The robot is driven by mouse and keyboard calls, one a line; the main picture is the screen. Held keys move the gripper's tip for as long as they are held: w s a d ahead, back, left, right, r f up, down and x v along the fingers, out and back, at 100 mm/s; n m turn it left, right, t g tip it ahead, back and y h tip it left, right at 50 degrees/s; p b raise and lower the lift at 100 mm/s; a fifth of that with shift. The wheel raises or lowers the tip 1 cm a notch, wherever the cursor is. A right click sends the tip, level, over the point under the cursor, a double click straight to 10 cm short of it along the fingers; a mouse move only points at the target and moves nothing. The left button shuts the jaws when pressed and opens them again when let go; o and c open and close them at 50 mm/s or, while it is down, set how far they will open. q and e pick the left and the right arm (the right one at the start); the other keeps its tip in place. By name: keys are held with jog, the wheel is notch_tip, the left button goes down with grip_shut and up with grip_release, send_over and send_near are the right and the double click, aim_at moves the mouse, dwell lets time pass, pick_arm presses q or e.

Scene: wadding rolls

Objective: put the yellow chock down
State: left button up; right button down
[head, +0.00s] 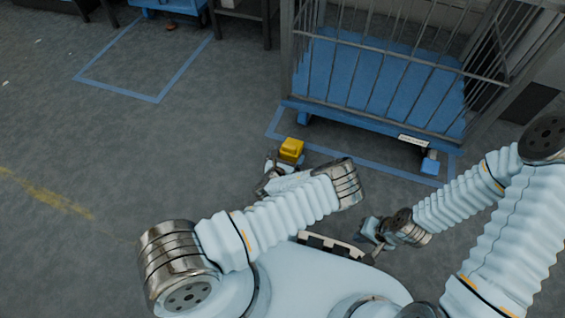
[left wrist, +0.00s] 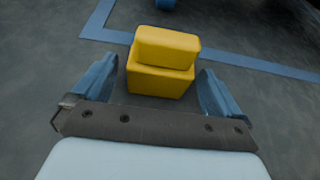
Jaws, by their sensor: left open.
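The yellow chock (head: 291,149) is a stepped block on the grey floor, near the blue floor line in front of the cage trolley. In the left wrist view the chock (left wrist: 162,68) is between and just beyond my left gripper's fingers. My left gripper (head: 272,170) is open, with its two blue fingers (left wrist: 156,88) spread, one on each side of the chock. Gaps show between the fingers and the chock. My right gripper (head: 372,238) is near the front edge of my base, away from the chock; whether its jaws are open is not clear.
A blue cage trolley (head: 370,128) with metal bars stands behind the chock inside a blue floor outline (head: 330,154). The grey floor at left is clear, with a worn yellow mark (head: 48,194).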

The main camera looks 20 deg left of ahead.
pick_arm(q)
jog(key=p+v, duration=0.1)
jog(key=v, duration=0.6)
jog(key=shift+s+r, duration=0.2)
jog(key=shift+s, duration=0.1)
